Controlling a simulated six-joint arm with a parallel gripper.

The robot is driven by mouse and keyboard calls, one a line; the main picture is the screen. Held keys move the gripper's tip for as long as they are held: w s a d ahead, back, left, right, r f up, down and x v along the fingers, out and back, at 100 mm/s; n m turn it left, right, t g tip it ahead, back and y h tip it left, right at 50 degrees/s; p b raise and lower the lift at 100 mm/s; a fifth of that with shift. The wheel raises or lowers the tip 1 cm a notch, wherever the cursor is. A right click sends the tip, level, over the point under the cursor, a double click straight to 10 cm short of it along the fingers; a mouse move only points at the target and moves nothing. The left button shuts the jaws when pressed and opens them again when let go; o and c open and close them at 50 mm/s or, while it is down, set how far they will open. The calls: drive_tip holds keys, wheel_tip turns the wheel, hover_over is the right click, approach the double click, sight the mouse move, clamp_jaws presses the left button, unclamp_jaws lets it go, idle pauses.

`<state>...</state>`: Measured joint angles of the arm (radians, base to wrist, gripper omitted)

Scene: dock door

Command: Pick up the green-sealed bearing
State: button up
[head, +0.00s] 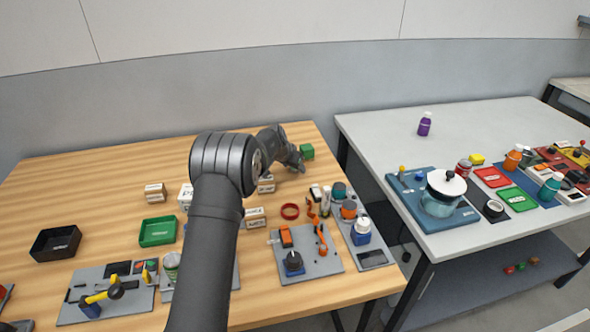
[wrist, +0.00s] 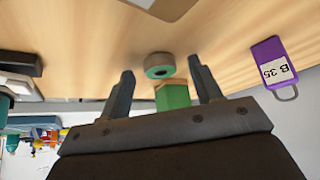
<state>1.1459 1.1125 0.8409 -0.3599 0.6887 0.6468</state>
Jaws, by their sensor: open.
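The green-sealed bearing (wrist: 159,66) shows in the wrist view as a short grey ring with a green face around a dark hole. It lies on the wooden table, in line with the gap between my fingertips. My gripper (wrist: 161,72) is open and empty, with one finger to each side of that gap. In the head view my gripper (head: 297,164) is low at the right back of the wooden table. I cannot make out the bearing in the head view; my arm may hide it.
A green block (wrist: 173,97) shows between my fingers below the bearing in the wrist view, and beside my gripper in the head view (head: 307,151). A purple tag marked B 35 (wrist: 268,62) lies to the right. A red ring (head: 290,211) lies nearer the front.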

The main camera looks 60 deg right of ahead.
drive_tip(key=c, duration=1.1)
drive_tip(key=shift+r, duration=0.1)
